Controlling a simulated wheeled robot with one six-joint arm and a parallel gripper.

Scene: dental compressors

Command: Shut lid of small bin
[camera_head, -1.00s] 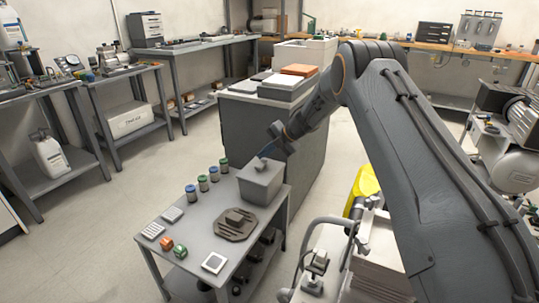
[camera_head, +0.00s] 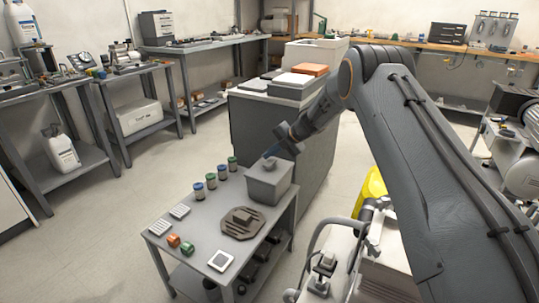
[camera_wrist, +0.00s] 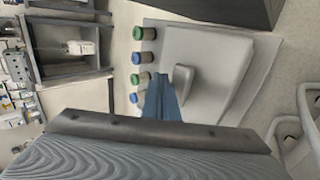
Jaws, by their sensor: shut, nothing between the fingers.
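The small bin (camera_head: 268,187) is a grey box at the back right corner of the low grey table. Its pale grey lid (camera_wrist: 225,55) lies across the top and looks flat. I cannot tell whether a thin gap is left at the rim. A raised handle (camera_wrist: 183,82) stands on the lid. My gripper (camera_wrist: 163,92) has its blue fingers together and empty, beside the handle; whether they touch it is unclear. In the head view my gripper (camera_head: 273,158) is just above the lid, partly merging with the handle.
Several jars with green and blue caps (camera_head: 211,181) stand left of the bin. A brown octagonal piece (camera_head: 242,222) lies in front of it on the table (camera_head: 190,235). A dark cabinet (camera_head: 250,130) stands close behind. Open floor lies to the left.

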